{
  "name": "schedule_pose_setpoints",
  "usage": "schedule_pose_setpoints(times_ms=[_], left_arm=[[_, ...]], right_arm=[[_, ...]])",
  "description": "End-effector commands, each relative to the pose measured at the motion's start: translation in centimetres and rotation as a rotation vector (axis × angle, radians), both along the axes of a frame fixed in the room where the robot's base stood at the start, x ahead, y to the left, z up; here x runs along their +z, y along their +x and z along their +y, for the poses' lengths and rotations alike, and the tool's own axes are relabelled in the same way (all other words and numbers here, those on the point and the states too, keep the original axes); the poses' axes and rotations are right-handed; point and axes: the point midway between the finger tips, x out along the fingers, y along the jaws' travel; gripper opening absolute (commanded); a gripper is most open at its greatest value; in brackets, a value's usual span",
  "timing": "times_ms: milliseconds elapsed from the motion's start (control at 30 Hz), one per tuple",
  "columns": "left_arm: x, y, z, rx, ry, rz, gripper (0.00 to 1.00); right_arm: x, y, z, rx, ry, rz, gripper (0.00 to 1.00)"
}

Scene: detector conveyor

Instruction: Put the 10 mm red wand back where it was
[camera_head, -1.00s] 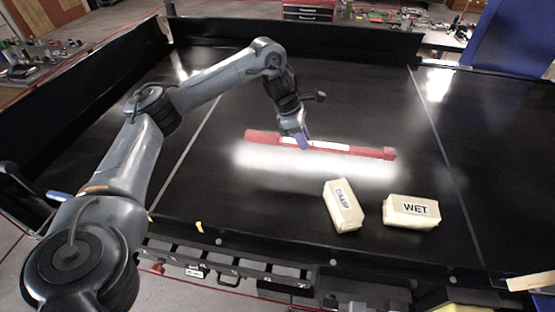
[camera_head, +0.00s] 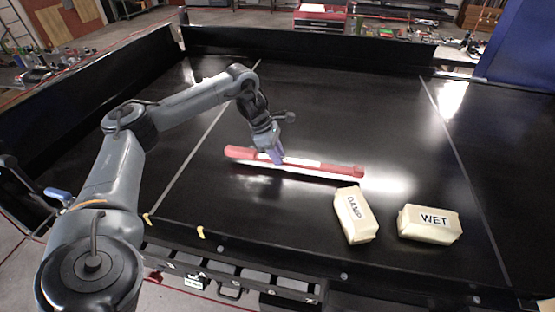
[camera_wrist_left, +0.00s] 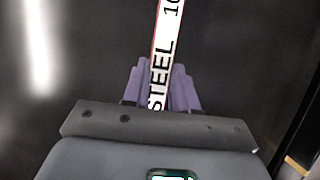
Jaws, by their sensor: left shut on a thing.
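The red wand (camera_head: 338,168) lies crosswise over the black conveyor belt in the head view, long and thin with a white label along its middle. My left gripper (camera_head: 277,157) is shut on it, left of its middle, with purple fingers on either side. In the left wrist view the wand (camera_wrist_left: 168,40) runs up between the purple fingers (camera_wrist_left: 162,88), and its white label reads "STEEL" and the start of "10". A bright strip shows under the wand; I cannot tell whether it touches the belt. My right gripper is not in view.
A pale block marked "DAMP" (camera_head: 354,222) and one marked "WET" (camera_head: 429,232) sit on the belt at the front right, nearer the front edge than the wand. Black walls (camera_head: 300,52) edge the back and left. The belt behind the wand is clear.

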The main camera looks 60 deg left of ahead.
Motion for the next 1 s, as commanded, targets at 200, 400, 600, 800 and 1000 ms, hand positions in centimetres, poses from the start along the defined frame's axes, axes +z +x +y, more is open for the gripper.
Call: schedule_pose_setpoints(times_ms=[200,400,600,800,1000], left_arm=[[-1.9,0.0,0.0,0.0,0.0,-0.001,0.0],[-2.0,0.0,0.0,0.0,-0.001,-0.002,0.0],[-2.3,0.0,0.0,0.0,-0.001,-0.001,0.0],[-2.3,0.0,0.0,0.0,-0.001,-0.001,0.53],[-2.3,0.0,0.0,0.0,-0.001,-0.001,0.53]], right_arm=[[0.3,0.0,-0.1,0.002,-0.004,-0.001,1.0],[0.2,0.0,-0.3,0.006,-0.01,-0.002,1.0],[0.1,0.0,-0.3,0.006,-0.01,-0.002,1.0],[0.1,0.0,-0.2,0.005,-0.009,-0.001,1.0],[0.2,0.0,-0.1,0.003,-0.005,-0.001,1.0]])
